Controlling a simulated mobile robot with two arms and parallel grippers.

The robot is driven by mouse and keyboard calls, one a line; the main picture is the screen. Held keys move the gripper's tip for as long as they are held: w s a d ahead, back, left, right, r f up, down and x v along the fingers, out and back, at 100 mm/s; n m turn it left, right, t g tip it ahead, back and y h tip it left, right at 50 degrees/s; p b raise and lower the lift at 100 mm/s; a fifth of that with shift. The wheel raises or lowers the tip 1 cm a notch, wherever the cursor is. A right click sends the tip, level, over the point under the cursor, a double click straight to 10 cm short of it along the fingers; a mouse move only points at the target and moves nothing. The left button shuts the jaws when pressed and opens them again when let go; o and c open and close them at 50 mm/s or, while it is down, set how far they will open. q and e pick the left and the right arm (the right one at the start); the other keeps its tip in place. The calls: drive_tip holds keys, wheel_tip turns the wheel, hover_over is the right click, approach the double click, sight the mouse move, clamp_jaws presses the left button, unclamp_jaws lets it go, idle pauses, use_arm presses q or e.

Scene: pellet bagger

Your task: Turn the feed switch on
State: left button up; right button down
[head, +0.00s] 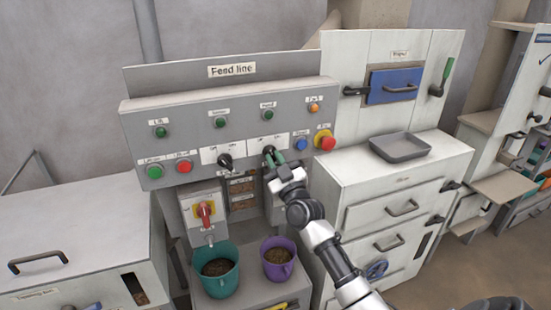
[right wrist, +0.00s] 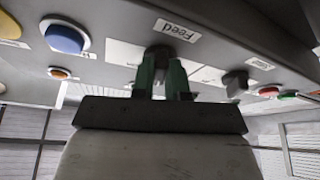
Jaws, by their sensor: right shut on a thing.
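The feed switch (head: 268,150) is a small dark rotary knob on the sloped face of the grey feed line panel (head: 225,122). In the right wrist view, the knob (right wrist: 160,52) sits beside a label reading "Feed" (right wrist: 176,30). My right gripper (head: 276,158) reaches up to it from below. Its green-padded fingers (right wrist: 163,72) are shut on the knob, one on each side. The fingers cover much of the knob, and I cannot tell which position it points to. My left gripper is not in view.
A second dark knob (head: 225,162) is to the left. A blue button (head: 301,143) and a red emergency-type button (head: 324,139) are close on the right. Below are a red-handled switch (head: 206,212), a teal bucket (head: 216,272) and a purple bucket (head: 278,262).

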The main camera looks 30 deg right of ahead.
drive_tip(key=m+h, duration=0.1)
drive_tip(key=m, duration=0.1)
drive_tip(key=m+h+p, duration=0.1)
drive_tip(key=m, duration=0.1)
drive_tip(key=m+h+p, duration=0.1)
drive_tip(key=m, duration=0.2)
drive_tip(key=shift+a+r+h, duration=0.2)
drive_tip(key=shift+a+h, duration=0.05)
drive_tip(key=shift+h, duration=0.15)
drive_tip(key=m+g+h+p, duration=0.1)
drive_tip(key=m, duration=0.2)
drive_tip(key=m+g+h+p, duration=0.1)
drive_tip(key=m+h+p, duration=0.1)
drive_tip(key=m, duration=0.1)
drive_tip(key=shift+w+a+m, duration=0.1)
drive_tip(key=shift+a+m, duration=0.05)
drive_tip(key=shift+m, duration=0.55)
drive_tip(key=c, duration=1.1)
unclamp_jaws()
drive_tip(key=shift+f, duration=0.1)
drive_tip(key=shift+c, duration=0.2)
drive_tip(key=p+v, duration=0.1)
drive_tip(key=v, duration=0.9)
drive_tip(key=shift+s+a+p, duration=0.25)
drive_tip(key=shift+s+p, duration=0.05)
drive_tip(key=shift+s, duration=0.05)
drive_tip(key=shift+f, duration=0.1)
